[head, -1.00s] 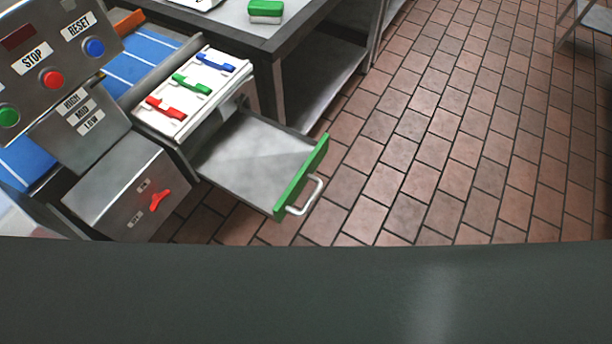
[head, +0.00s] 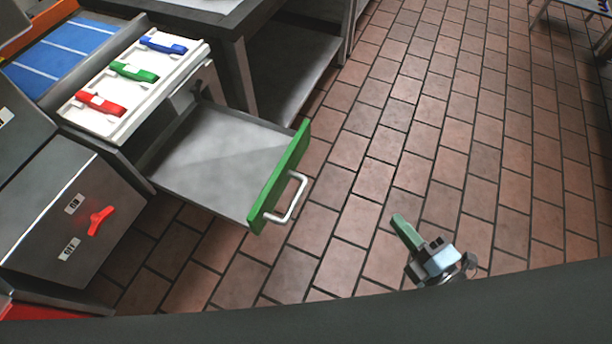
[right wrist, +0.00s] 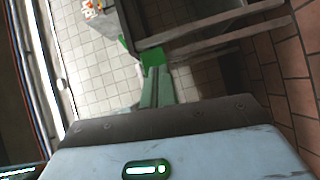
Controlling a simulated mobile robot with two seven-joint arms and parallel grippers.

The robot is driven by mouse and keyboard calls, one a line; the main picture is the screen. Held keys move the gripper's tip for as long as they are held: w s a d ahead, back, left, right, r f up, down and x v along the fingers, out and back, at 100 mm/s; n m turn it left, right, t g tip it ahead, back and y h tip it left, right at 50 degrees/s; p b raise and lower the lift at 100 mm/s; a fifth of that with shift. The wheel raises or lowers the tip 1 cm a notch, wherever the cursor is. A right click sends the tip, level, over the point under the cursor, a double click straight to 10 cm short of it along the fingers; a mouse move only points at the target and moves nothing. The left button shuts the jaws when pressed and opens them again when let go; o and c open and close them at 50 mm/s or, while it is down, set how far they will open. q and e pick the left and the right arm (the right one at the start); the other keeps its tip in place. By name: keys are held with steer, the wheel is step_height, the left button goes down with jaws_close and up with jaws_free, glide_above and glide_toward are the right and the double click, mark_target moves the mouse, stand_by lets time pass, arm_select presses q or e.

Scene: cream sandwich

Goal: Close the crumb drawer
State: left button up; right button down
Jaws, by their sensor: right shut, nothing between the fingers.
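The crumb drawer (head: 215,160) is pulled out from the machine in the head view. It is a grey metal tray with a green front panel (head: 281,176) and a silver bar handle (head: 293,200). My right gripper (head: 397,219) is at the lower right of the head view, over the tiled floor, to the right of the handle and apart from it. Its green fingers are shut with nothing between them. The fingers (right wrist: 155,75) also show in the right wrist view, pointing up the picture. My left gripper is not in view.
A white panel (head: 158,77) with red, green and blue levers sits above the drawer. A grey box with a red switch (head: 99,220) stands to its left. A dark table (head: 235,30) is behind the drawer.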

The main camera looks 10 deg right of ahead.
steer(key=w+a+r+n+g+y+b, duration=0.1)
steer(key=w+a+n+g+y+b, duration=0.1)
steer(key=n, duration=1.1)
steer(key=w+a+n+g+y+b, duration=0.2)
steer(key=w+n+g+y+b, duration=0.2)
steer(key=n, duration=0.9)
steer(key=y+b, duration=0.2)
steer(key=b, duration=0.1)
steer(key=shift+w+a+r+g+y, duration=0.3)
steer(key=shift+w+r+g, duration=0.05)
steer(key=shift+w+g, duration=0.05)
glide_toward(294, 165)
steer(key=p+x, duration=0.1)
steer(key=x, duration=0.4)
steer(key=shift+w+a, duration=0.1)
steer(key=shift+a, duration=0.2)
steer(key=shift+w+a, duration=0.15)
steer(key=shift+a, duration=0.1)
steer(key=shift+w+a, duration=0.15)
steer(key=shift+a, duration=0.1)
